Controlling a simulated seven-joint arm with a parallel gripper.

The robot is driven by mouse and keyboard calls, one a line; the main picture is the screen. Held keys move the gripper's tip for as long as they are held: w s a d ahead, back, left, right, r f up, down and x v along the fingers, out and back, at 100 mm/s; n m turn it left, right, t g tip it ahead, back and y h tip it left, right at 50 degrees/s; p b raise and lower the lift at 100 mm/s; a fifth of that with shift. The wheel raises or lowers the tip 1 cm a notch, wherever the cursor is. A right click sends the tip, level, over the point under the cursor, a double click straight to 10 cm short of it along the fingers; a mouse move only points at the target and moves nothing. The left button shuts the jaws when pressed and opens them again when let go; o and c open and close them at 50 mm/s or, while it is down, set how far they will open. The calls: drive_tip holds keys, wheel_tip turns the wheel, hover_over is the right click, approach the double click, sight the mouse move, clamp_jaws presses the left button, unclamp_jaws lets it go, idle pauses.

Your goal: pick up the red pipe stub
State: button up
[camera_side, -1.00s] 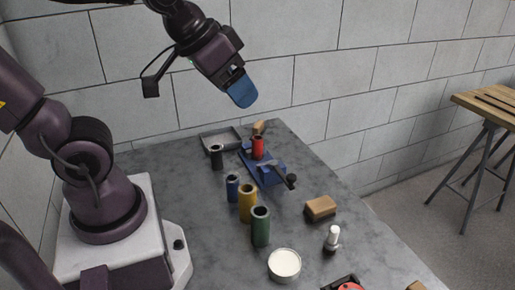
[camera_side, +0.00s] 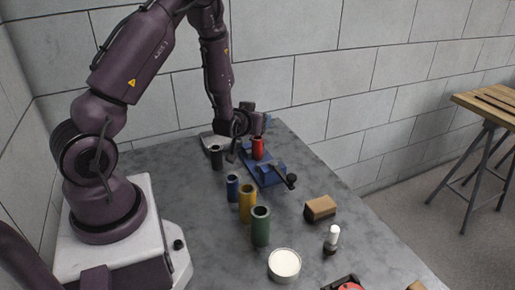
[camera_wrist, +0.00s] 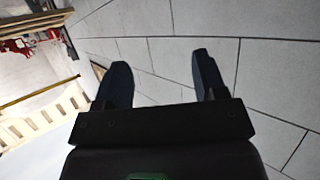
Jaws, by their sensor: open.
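The red pipe stub (camera_side: 258,148) stands upright at the blue fixture (camera_side: 265,172) toward the back of the table in the side view. My gripper (camera_side: 266,121) is just behind and above it, close to the stub in the picture; the exact gap cannot be told. In the wrist view my gripper (camera_wrist: 160,85) shows two dark fingers spread apart with nothing between them. The stub is not in the wrist view, which faces the block wall.
A black pipe (camera_side: 216,157) stands left of the stub. Blue (camera_side: 233,187), yellow (camera_side: 247,204) and green (camera_side: 261,227) pipes stand in front. A brown block (camera_side: 320,208), white-topped bottle (camera_side: 332,238) and white dish (camera_side: 284,265) stand nearer.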

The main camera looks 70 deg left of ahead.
sight(256, 139)
wheel_tip(256, 139, down, 7)
drive_tip(key=shift+a+f, duration=0.1)
drive_tip(key=shift+f, duration=0.1)
drive_tip(key=shift+w+a+f, duration=0.1)
drive_tip(key=shift+w+a, duration=0.45)
drive_tip(key=shift+w+a+f, duration=0.25)
drive_tip(key=shift+w+a, duration=0.15)
drive_tip(key=c, duration=1.1)
